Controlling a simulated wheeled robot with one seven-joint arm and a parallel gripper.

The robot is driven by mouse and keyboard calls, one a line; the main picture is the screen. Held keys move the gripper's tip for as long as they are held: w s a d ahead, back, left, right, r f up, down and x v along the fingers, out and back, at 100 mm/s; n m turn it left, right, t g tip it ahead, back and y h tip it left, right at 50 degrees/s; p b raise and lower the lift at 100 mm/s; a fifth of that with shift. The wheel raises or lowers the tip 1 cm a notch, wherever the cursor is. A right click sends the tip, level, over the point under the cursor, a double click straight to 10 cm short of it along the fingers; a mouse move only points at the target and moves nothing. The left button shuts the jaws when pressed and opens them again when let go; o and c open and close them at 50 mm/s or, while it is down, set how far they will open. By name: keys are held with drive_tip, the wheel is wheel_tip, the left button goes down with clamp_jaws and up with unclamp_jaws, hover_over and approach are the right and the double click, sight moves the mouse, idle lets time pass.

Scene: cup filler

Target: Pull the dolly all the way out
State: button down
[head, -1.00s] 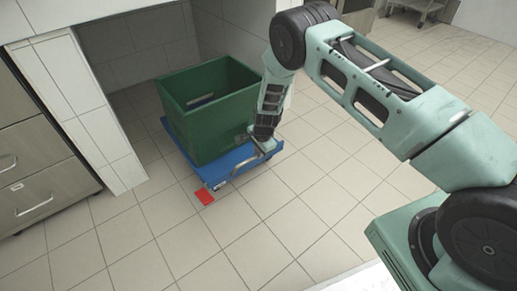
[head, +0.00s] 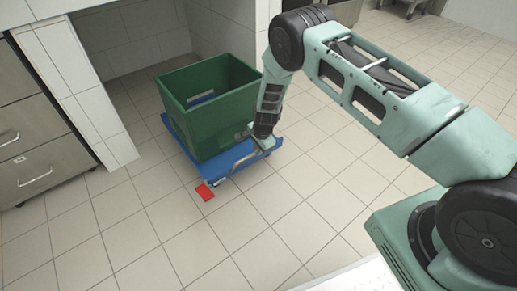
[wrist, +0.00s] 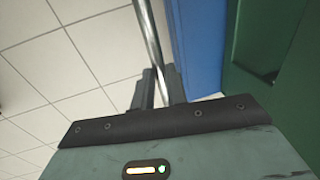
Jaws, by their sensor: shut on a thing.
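The dolly (head: 177,134) is a blue flat platform with a large green crate (head: 208,127) on it. Its front part is out on the tiled floor. Its rear part seems to be at the alcove opening between the white tiled walls. My gripper (head: 264,143) is at the right end of this bar. In the wrist view my gripper (wrist: 157,88) is shut around the bar (wrist: 150,38), with the blue platform (wrist: 200,40) and green crate wall (wrist: 270,60) to the right.
Grey drawers with handles (head: 38,165) and a tiled pillar (head: 85,90) stand to the left. The floor (head: 120,240) in front of the dolly is clear. A cart leg shows at the far top right.

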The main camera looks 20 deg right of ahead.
drive_tip(key=shift+s+d+f, duration=0.1)
drive_tip(key=shift+s, duration=0.2)
drive_tip(key=c, duration=1.4)
unclamp_jaws()
drive_tip(key=p+v, duration=0.6)
drive_tip(key=v, duration=1.1)
drive_tip(key=shift+r, duration=0.3)
